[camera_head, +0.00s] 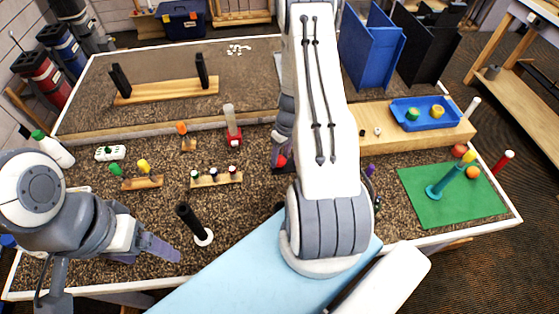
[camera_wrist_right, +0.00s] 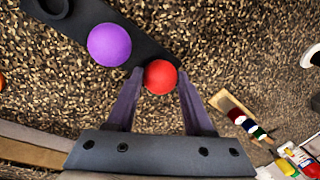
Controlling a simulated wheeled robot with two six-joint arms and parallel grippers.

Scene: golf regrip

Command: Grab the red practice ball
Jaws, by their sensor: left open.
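The red practice ball (camera_wrist_right: 160,77) sits between the two fingertips of my right gripper (camera_wrist_right: 160,76) in the right wrist view, at the edge of a black strip (camera_wrist_right: 155,38). The fingers lie close on both sides of it; whether they touch it, I cannot tell. A purple ball (camera_wrist_right: 109,45) lies beside it on the strip. In the head view a red ball (camera_head: 281,161) shows at the left edge of my right arm, which hides most of the area behind it. My left gripper (camera_head: 165,252) is open and empty over the near left of the mat.
Small wooden racks (camera_head: 216,180) stand in the middle. A green mat (camera_head: 415,200) lies at right, a blue tray (camera_head: 450,123) behind it.

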